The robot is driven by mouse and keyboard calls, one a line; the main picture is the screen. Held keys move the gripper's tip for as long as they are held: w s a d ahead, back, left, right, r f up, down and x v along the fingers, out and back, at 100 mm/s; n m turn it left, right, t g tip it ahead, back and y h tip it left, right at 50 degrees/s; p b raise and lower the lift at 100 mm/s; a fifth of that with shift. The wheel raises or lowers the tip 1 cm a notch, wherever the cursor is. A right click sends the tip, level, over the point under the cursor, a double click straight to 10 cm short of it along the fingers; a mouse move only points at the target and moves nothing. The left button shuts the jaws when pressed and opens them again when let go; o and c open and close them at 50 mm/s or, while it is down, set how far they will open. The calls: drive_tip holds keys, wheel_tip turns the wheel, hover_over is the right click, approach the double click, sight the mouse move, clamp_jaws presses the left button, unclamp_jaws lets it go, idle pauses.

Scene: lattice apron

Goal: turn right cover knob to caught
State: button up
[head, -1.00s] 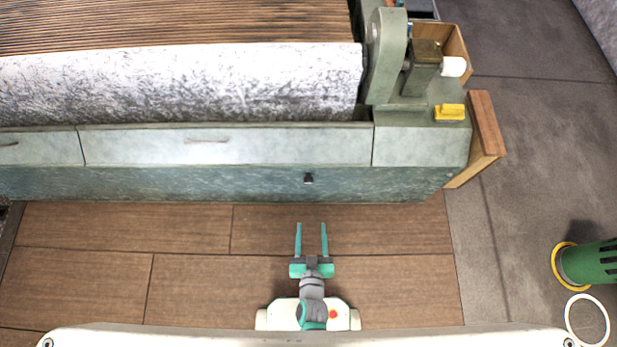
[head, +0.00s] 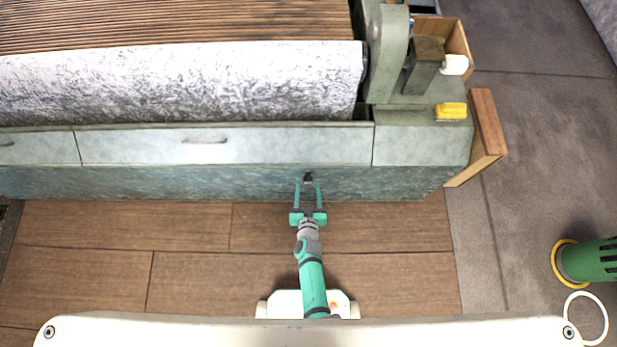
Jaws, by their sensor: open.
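The right cover knob (head: 308,177) is a small dark knob on the lower green front panel of the machine. Its turned position is too small to read. My gripper (head: 308,187) has teal fingers and is open, pointing at the panel. Its fingertips are at the knob, one on each side as seen from above. I cannot tell whether they touch it. The light green cover (head: 270,148) above has a thin handle and looks closed.
A white mottled roller (head: 180,82) lies behind the covers. A yellow block (head: 451,111) sits on the right end housing, beside a wooden board (head: 487,125). A green cylinder (head: 588,262) and white ring (head: 586,318) are on the floor at right. Wooden flooring in front is clear.

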sight(308, 182)
drive_tip(key=shift+x, duration=2.05)
drive_tip(key=c, duration=1)
drive_tip(key=shift+c, duration=0.2)
